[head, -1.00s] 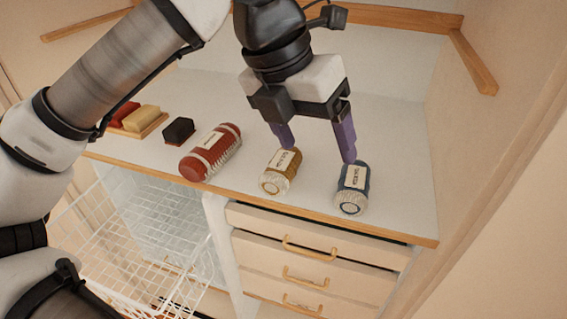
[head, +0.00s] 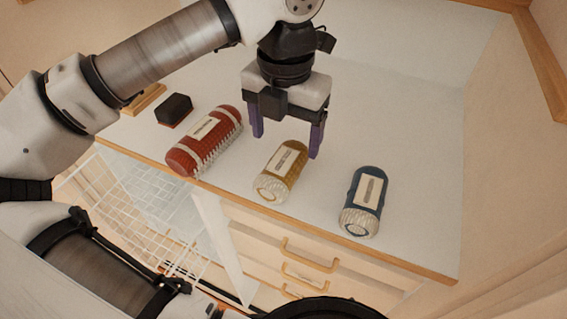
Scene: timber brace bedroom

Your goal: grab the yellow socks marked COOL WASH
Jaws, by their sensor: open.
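The yellow socks (head: 281,171) are a mustard roll with a pale ribbed end and a cream label, lying on the white counter (head: 420,130) near its front edge. The label's writing is too small to read. My gripper (head: 286,146) has purple fingers pointing down, spread apart and empty. It hangs above and slightly behind the yellow roll; I cannot tell whether a finger touches it.
A red roll (head: 205,141) lies just left of the yellow one, and a blue roll (head: 364,201) lies to the right with a gap. A dark block (head: 174,109) sits farther left. Drawers (head: 285,240) and a wire basket (head: 150,205) are below the counter.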

